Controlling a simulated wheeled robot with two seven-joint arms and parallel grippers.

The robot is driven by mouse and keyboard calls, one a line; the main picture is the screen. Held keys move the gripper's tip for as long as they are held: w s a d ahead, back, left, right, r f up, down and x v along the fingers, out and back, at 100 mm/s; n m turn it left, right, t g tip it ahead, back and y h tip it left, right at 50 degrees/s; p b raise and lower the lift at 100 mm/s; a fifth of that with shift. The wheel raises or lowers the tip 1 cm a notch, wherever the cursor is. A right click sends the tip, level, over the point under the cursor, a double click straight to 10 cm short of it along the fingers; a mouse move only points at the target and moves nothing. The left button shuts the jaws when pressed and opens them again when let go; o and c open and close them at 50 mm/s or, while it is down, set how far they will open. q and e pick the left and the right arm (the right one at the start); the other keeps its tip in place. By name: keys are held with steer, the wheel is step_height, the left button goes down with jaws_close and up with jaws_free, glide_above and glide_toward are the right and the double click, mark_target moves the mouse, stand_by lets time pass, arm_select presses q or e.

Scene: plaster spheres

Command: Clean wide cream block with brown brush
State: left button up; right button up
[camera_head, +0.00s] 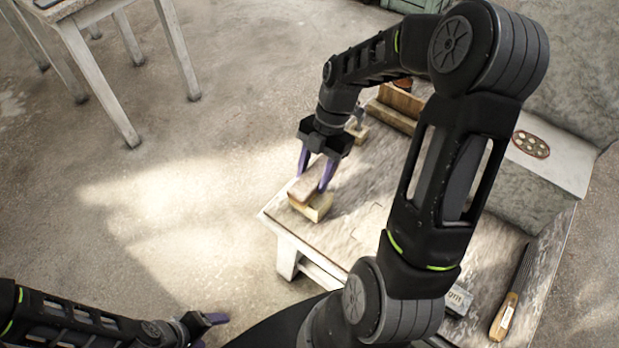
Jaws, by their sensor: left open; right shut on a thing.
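The wide cream block (321,207) lies on the low table near its left corner. The brown brush (306,187) rests against the top of the block and appears to touch it. My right gripper (313,180) points down from above and is shut on the brush, its purple fingers on either side. The gripper and brush hide part of the block's top. My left gripper (212,327) is open and empty at the bottom left, off the table and well away from the block.
The worn table (360,217) also bears a wooden holder (395,117), a grey block with lettering (458,301) and a wooden-handled file (507,308). A grey box (555,165) stands at the right. My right arm hides the table's middle. A stool (90,55) stands at upper left.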

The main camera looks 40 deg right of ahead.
steer(key=shift+r, duration=0.1)
steer(key=shift+r+p, duration=0.85)
steer(key=shift+r, duration=0.35)
step_height(320, 180, up, 4)
steer(key=p, duration=0.3)
steer(key=shift+w, duration=0.1)
stand_by(0.4)
